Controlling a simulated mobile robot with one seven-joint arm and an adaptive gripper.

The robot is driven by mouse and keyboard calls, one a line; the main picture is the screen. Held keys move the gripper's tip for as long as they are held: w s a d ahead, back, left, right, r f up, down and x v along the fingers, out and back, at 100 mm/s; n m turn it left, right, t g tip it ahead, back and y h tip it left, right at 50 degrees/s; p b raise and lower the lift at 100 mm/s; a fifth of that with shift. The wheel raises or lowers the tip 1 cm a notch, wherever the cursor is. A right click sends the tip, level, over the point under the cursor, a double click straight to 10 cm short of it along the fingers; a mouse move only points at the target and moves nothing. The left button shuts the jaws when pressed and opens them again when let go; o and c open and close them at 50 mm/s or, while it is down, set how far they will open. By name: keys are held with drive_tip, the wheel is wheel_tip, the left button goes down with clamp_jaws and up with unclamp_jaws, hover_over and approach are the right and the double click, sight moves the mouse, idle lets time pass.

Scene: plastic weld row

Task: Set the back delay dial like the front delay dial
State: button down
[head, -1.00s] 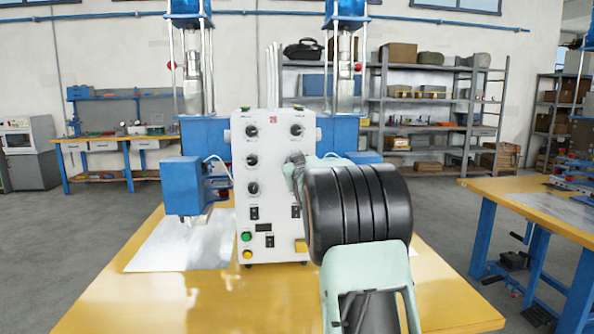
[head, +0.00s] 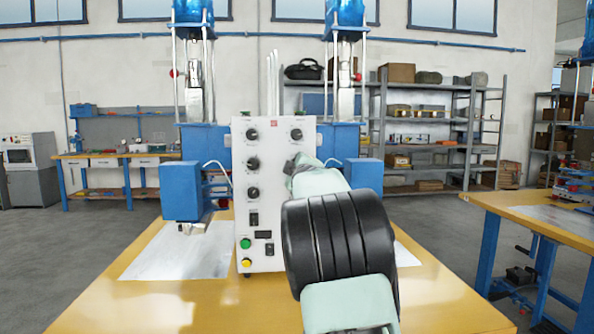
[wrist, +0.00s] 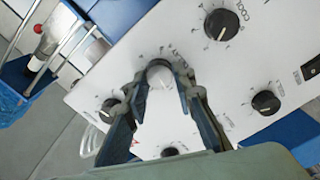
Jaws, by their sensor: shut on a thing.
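A white control panel (head: 272,190) stands on the table with black round dials in columns. My gripper (wrist: 163,82) has its two dark fingers on either side of one dial (wrist: 160,73), which looks grey-white from its end, with a partly legible label beside it. In the head view my gripper (head: 293,165) is at the right column, below the top-right dial (head: 296,134), and hides the held dial. The left column has a top dial (head: 252,134), a middle dial (head: 252,163) and a lower dial (head: 252,193).
A dial marked COOL (wrist: 222,24) and another dial (wrist: 266,102) lie close to the fingers. Switches, a green button (head: 246,243) and a yellow button (head: 246,263) are lower on the panel. A blue press head (head: 181,190) is at the left.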

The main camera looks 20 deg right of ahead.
drive_tip(key=shift+n, duration=0.5)
drive_tip(key=c, duration=1.6)
unclamp_jaws()
drive_tip(key=shift+s+a, duration=0.1)
drive_tip(key=v, duration=1.1)
drive_tip(key=shift+s, duration=0.4)
drive_tip(key=shift+r, duration=0.1)
